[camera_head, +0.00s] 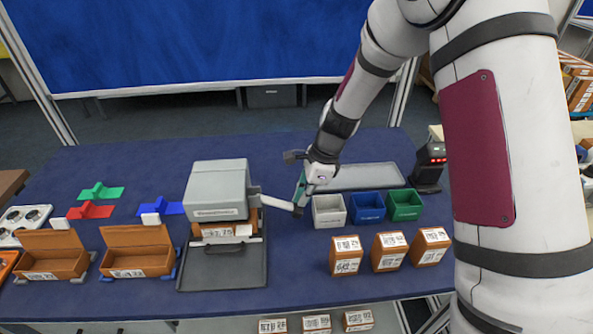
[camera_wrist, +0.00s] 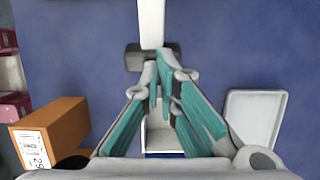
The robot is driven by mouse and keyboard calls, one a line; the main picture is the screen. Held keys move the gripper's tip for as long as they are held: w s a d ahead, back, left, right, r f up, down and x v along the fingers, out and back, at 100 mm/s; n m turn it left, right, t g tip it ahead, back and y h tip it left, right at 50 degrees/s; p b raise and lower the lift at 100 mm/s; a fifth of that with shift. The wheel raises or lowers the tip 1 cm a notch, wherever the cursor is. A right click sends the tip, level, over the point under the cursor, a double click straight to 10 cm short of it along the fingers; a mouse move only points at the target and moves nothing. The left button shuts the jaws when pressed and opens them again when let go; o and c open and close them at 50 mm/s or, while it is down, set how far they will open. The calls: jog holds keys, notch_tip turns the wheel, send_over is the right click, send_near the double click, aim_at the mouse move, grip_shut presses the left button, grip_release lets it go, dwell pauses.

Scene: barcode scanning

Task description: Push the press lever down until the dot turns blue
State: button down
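The grey press (camera_head: 218,188) stands mid-table with a brown labelled box (camera_head: 225,231) under its head. Its pale lever (camera_head: 272,201) sticks out to the right, sloping slightly down, and ends in a dark grip (camera_head: 298,209). In the wrist view the lever (camera_wrist: 151,22) comes in from the top, with its dark grip (camera_wrist: 134,57) at the teal fingertips. My gripper (camera_wrist: 163,68) has its fingertips together over the grip; I cannot tell whether they touch it. The gripper (camera_head: 300,196) also shows at the lever's end in the head view. I cannot make out the dot.
White (camera_head: 328,210), blue (camera_head: 367,207) and green (camera_head: 404,204) bins stand just right of my gripper. A pale tray (camera_head: 365,176) lies behind them, beside a dark scanner (camera_head: 429,165). Brown boxes (camera_head: 389,251) stand in front. Two open brown boxes (camera_head: 137,251) are left of the press.

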jog(key=shift+s+d+f, duration=0.25)
jog(key=shift+s+f, duration=0.1)
jog(key=shift+f, duration=0.3)
jog(key=d+v, duration=0.1)
jog(key=v, duration=1.4)
jog(key=shift+w+d+f+p, duration=0.25)
jog(key=shift+w+p, duration=0.2)
jog(key=shift+w, duration=0.1)
jog(key=s+d+r+n+t+h, duration=0.1)
jog(key=s+d+r+n+t, duration=0.15)
jog(key=s+r+n, duration=0.85)
jog(key=s+d+r+n+t+h, duration=0.1)
jog(key=s+r+n, duration=0.2)
jog(key=s, duration=0.4)
jog(key=s+d+r+n+t+h, duration=0.1)
jog(key=s+r+n+t, duration=0.1)
jog(key=s, duration=0.5)
jog(key=shift+s+d+r+n, duration=0.35)
jog(key=shift+r+n, duration=0.15)
jog(key=shift+n, duration=0.5)
jog(key=shift+w, duration=0.1)
